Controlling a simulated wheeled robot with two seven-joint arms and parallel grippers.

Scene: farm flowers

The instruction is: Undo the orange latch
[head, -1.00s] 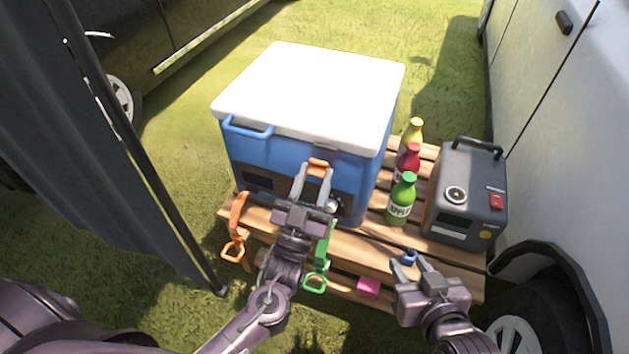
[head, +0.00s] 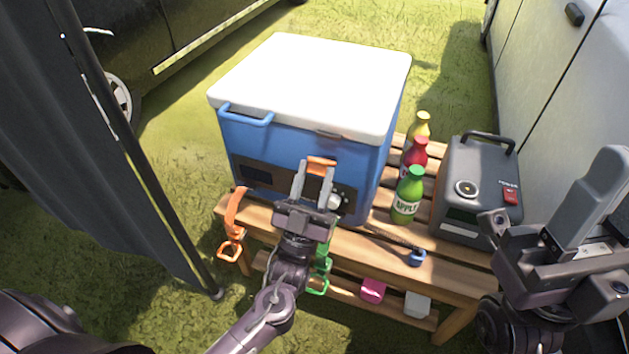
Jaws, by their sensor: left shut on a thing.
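The blue cooler (head: 290,158) with a white lid (head: 315,80) stands on a slatted wooden table. A small orange latch (head: 321,161) is at its front, just below the lid edge. My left gripper (head: 317,175) is at the cooler's front, its two fingers shut on the orange latch from either side. Its body hides part of the cooler's lower front. My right gripper (head: 560,225) is raised at the far right, close to the camera and away from the cooler. Whether its fingers are apart is unclear.
An orange strap with a loop (head: 232,225) hangs at the table's left edge, a green loop (head: 318,287) below my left gripper. Yellow, red and green (head: 407,200) bottles and a grey power box (head: 470,190) stand right of the cooler. A blue loop (head: 416,258) lies at the table's front.

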